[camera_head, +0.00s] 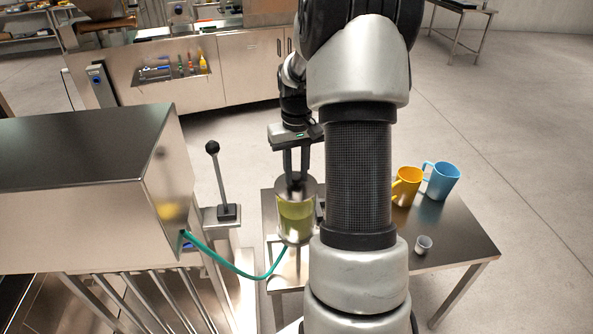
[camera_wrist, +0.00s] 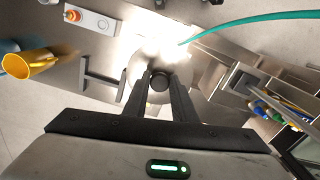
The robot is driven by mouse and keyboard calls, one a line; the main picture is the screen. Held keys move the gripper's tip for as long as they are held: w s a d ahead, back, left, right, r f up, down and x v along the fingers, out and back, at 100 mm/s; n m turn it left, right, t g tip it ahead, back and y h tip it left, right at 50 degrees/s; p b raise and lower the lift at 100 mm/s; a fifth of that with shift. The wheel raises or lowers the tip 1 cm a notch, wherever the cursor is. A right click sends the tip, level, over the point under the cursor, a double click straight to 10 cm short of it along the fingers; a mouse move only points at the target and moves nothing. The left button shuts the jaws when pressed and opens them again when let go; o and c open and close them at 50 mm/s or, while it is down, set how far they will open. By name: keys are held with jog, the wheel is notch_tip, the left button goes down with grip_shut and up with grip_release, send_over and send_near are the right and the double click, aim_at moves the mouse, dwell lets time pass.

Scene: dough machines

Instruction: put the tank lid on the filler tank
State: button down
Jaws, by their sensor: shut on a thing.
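The filler tank (camera_head: 295,217) is a clear cylinder with yellow-green contents, standing near the table's left edge. The tank lid (camera_head: 295,187) is a round grey metal disc at the tank's top; it also shows under my fingers in the wrist view (camera_wrist: 138,73). My gripper (camera_head: 296,176) points down over the tank, its fingers shut on the lid's dark knob (camera_wrist: 160,81). The lid looks level and roughly centred over the tank. I cannot tell whether it rests fully on the rim, as fingers and glare hide part of it.
A teal hose (camera_head: 235,268) runs from the large metal machine (camera_head: 85,190) to the tank. A lever (camera_head: 221,180) stands left of the tank. A yellow mug (camera_head: 407,187), a blue mug (camera_head: 442,181) and a small cup (camera_head: 423,244) stand on the table's (camera_head: 460,232) right side.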

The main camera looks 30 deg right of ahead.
jog(key=shift+f+b, duration=0.7)
jog(key=shift+f, duration=0.25)
dwell(0.6)
jog(key=c, duration=1.4)
grip_release()
notch_tip(320, 180, up, 18)
jog(key=shift+f, duration=0.2)
